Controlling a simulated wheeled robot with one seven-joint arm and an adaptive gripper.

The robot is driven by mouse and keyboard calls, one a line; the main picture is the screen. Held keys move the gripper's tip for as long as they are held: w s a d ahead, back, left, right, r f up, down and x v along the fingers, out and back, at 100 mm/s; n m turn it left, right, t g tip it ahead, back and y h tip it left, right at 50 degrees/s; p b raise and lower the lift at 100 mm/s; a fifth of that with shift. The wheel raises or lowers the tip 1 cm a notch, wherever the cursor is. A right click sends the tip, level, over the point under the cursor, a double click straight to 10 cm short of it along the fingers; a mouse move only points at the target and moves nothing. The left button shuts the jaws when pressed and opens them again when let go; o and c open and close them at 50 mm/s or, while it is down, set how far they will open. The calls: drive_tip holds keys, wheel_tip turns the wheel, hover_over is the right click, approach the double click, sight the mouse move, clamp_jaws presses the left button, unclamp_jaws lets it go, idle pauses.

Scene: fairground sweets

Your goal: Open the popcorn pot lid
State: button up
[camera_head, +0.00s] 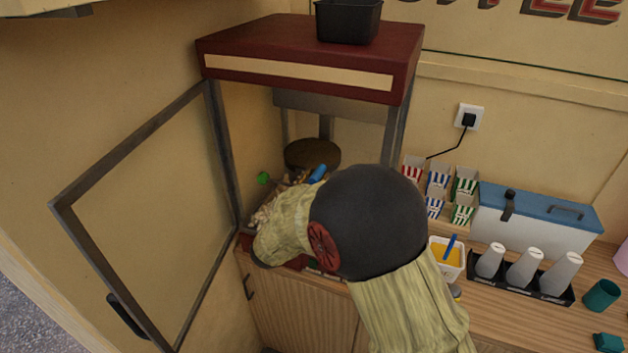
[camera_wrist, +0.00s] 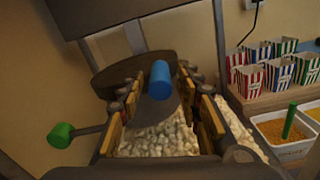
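The popcorn pot (camera_head: 312,152) hangs inside the popcorn machine, with a dark round top in the head view. In the wrist view its dark metal body or lid (camera_wrist: 110,75) lies ahead of my gripper. A blue cylindrical handle (camera_wrist: 160,80) sits between my fingertips; it also shows in the head view (camera_head: 317,173). A green knob (camera_wrist: 60,134) on a rod sticks out to the left. My gripper (camera_wrist: 158,92) is open, with gaps beside the blue handle and no clear contact. In the head view my arm hides most of it. Which part is lid is hard to tell.
The machine's glass door (camera_head: 140,215) stands open at the left. Popcorn (camera_wrist: 160,138) lies below the pot. Striped cartons (camera_head: 438,180), a yellow-filled tub (camera_head: 447,258) and a bottle rack (camera_head: 525,275) stand to the right. The machine's frame posts (camera_head: 222,150) border the space.

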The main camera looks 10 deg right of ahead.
clamp_jaws()
idle(0.7)
